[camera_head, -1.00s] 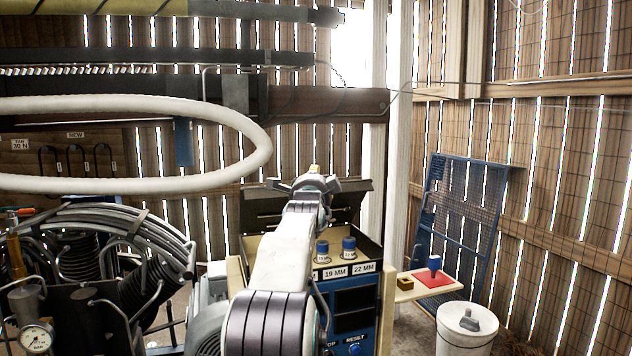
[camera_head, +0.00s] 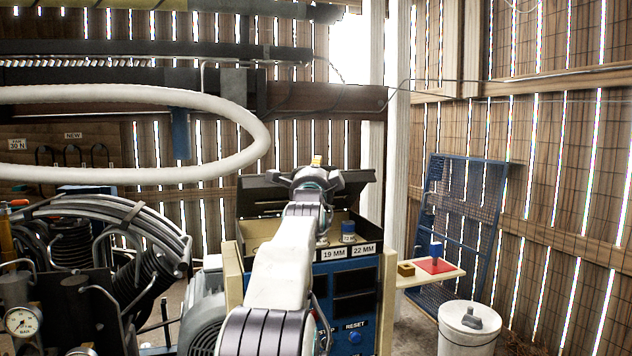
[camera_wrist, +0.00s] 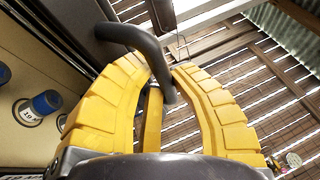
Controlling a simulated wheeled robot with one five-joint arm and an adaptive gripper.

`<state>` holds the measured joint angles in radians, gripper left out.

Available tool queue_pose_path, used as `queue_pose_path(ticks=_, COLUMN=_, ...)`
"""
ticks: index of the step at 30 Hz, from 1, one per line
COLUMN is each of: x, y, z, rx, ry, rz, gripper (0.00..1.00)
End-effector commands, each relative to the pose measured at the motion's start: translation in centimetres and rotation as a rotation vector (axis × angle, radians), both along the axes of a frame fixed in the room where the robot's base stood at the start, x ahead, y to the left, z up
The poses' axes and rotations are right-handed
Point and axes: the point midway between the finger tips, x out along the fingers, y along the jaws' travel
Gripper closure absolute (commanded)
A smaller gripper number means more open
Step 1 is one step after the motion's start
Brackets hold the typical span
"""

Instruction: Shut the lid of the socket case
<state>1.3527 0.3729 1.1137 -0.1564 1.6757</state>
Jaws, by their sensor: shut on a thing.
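The socket case (camera_head: 258,230) is an open tan-lined box on top of a blue panel, labelled 19 MM and 22 MM in front. Its dark lid (camera_head: 258,196) stands raised at the back. My gripper (camera_head: 316,160) is at the lid's upper edge, and my arm crosses in front of the case. In the wrist view my yellow fingers (camera_wrist: 155,80) are shut on the lid's dark bent handle (camera_wrist: 135,35). A blue-topped socket (camera_head: 348,232) stands in the case; it also shows in the wrist view (camera_wrist: 45,103). My arm hides part of the case.
A white bucket (camera_head: 467,328) stands below. Hoses and a gauge (camera_head: 22,321) crowd the left. A white hose loop (camera_head: 120,175) hangs behind.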

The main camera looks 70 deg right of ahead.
Motion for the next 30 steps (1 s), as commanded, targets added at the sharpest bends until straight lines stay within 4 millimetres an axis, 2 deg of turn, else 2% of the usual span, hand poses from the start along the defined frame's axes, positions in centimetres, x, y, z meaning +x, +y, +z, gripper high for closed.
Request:
queue_pose_path(ticks=1, x=-0.1, y=0.14, z=-1.0, rx=-0.009, ry=-0.004, rz=-0.001, gripper=1.0)
queue_pose_path(ticks=4, x=-0.29, y=0.41, z=-1.26, rx=-0.026, ry=-0.016, rz=-0.001, gripper=1.0)
queue_pose_path(ticks=20, x=-0.48, y=0.74, z=-1.15, rx=-0.047, ry=-0.032, rz=0.002, gripper=1.0)
queue_pose_path(ticks=21, x=-0.48, y=0.74, z=-1.15, rx=-0.047, ry=-0.032, rz=0.002, gripper=0.79)
queue_pose_path(ticks=25, x=-0.48, y=0.74, z=-1.15, rx=-0.047, ry=-0.033, rz=0.002, gripper=0.67)
queue_pose_path(ticks=30, x=-0.49, y=0.74, z=-1.15, rx=-0.047, ry=-0.033, rz=0.001, gripper=0.67)
